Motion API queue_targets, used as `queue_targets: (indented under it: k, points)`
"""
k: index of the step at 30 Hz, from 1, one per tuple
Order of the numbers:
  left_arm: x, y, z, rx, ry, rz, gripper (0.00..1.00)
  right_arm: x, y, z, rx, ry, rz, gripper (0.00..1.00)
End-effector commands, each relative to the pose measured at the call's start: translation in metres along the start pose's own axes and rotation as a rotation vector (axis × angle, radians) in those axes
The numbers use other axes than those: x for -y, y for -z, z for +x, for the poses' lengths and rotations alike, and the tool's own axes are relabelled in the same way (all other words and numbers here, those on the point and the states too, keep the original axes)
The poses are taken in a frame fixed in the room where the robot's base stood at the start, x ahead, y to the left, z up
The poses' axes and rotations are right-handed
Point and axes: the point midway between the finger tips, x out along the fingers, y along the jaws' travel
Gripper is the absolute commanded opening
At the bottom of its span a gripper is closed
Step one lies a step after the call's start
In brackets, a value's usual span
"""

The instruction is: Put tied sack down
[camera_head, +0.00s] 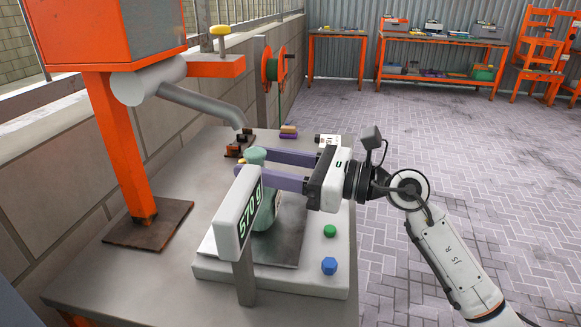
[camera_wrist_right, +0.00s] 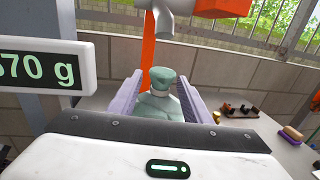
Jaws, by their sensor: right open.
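The tied sack (camera_head: 265,217) is pale green with a narrow tied neck and a flared top. It stands upright on the steel plate of the white scale (camera_head: 215,270), partly hidden by the scale's display (camera_head: 238,212), which reads 570 g. In the right wrist view the sack (camera_wrist_right: 160,98) is between the two purple fingers. My right gripper (camera_head: 250,165) reaches in from the right at the height of the sack's neck, its fingers open on either side. I cannot tell whether a finger touches it. My left gripper is not in view.
The scale is on a grey metal table (camera_head: 130,275). A grey spout (camera_head: 205,105) from an orange machine (camera_head: 115,150) hangs behind the sack. Small brown pieces (camera_head: 240,143) and a yellow-and-purple block (camera_head: 288,132) lie at the back. Green and blue knobs are on the scale's right side.

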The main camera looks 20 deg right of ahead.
Motion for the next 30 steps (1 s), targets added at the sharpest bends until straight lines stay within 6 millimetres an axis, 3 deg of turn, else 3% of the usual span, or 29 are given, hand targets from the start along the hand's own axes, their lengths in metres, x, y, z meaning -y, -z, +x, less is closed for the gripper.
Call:
queue_targets:
  k: [9,15,21,30]
  points:
    - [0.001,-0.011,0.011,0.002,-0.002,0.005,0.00,0.000,0.006,-0.067,-0.006,0.001,-0.001,0.44]
    - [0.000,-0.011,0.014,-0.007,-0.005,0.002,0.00,0.000,0.004,-0.100,-0.004,0.001,0.000,0.44]
    - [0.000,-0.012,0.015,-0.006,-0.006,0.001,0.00,-0.001,0.001,-0.112,-0.002,-0.002,0.000,0.44]
    - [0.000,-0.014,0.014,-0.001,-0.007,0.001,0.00,-0.001,0.001,-0.113,-0.002,-0.001,-0.001,0.44]
